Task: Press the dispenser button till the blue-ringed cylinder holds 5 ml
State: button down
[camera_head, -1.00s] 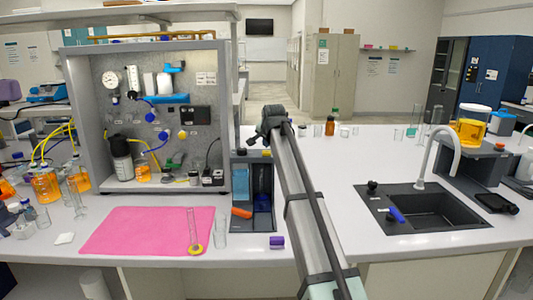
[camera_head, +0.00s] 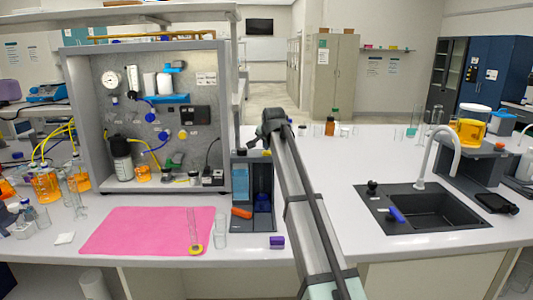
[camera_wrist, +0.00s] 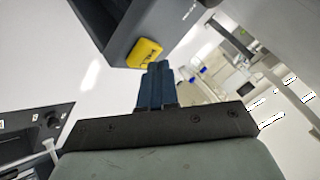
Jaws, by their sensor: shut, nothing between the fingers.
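A dark dispenser housing (camera_head: 272,170) with a light-blue panel stands left of my arm in the head view. It also fills the top of the wrist view (camera_wrist: 130,22). A yellow button (camera_wrist: 144,53) with lettering sits at its lower corner there. My gripper (camera_wrist: 156,66) has its blue fingers together and empty, with the tips beside the button; I cannot tell whether they touch. A dark blue shape (camera_head: 263,204) inside the dispenser bay looks like the blue-ringed cylinder's base; its liquid level cannot be read.
A pink mat (camera_head: 130,230) lies at the left, with a yellow-ringed cylinder (camera_head: 195,248) on it. A clear glass (camera_head: 220,238) stands beside the mat. A purple item (camera_head: 277,241) lies near the front edge. A sink (camera_head: 440,210) is at the right, with free counter before it.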

aim_at(267, 152)
jog(key=shift+f, duration=0.5)
dwell(0.6)
jog(key=shift+r, duration=1)
jog(key=shift+r, duration=0.1)
jog(key=shift+r, duration=2.4)
